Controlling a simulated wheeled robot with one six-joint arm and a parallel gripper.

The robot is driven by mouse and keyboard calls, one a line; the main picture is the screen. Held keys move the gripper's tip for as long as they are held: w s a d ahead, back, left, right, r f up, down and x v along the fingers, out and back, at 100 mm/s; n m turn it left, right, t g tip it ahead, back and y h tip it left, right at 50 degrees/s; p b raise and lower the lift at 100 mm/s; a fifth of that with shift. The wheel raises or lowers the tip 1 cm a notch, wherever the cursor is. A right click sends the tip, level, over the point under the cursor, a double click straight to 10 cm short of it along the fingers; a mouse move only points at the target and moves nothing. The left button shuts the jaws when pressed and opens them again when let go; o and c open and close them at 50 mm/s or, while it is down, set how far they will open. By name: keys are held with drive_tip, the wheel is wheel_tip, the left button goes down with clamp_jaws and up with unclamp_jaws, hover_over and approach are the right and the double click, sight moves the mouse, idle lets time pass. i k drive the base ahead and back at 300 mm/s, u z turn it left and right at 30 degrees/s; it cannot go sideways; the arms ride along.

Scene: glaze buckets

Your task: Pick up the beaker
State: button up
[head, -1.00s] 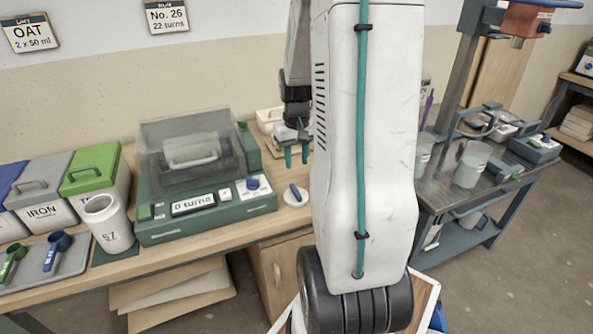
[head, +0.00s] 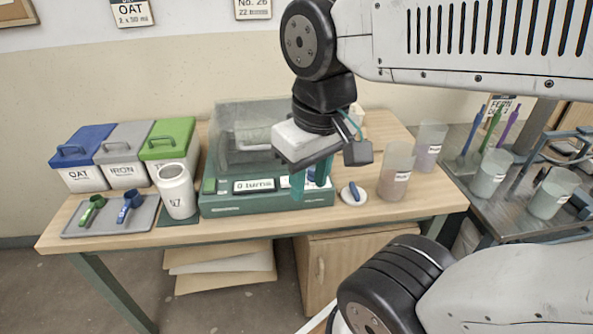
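Several translucent labelled beakers are in view. One beaker (head: 396,172) with a brownish tint stands upright near the right end of the wooden table. A second beaker (head: 430,146) stands behind it to the right. Two more, a front beaker (head: 552,193) and one behind it (head: 490,173), are on the metal table at right. My gripper (head: 311,183) points down, its teal fingers apart with nothing seen between them. It appears in front of the green machine, left of the brownish beaker and apart from it.
The green machine (head: 225,203) with a clear cover stands mid-table. A white jar (head: 177,191), lidded bins and a scoop tray (head: 95,226) are left. Coloured tools stand on the metal table (head: 470,190).

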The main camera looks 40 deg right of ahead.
sight(432, 132)
drive_tip(key=z, duration=1.75)
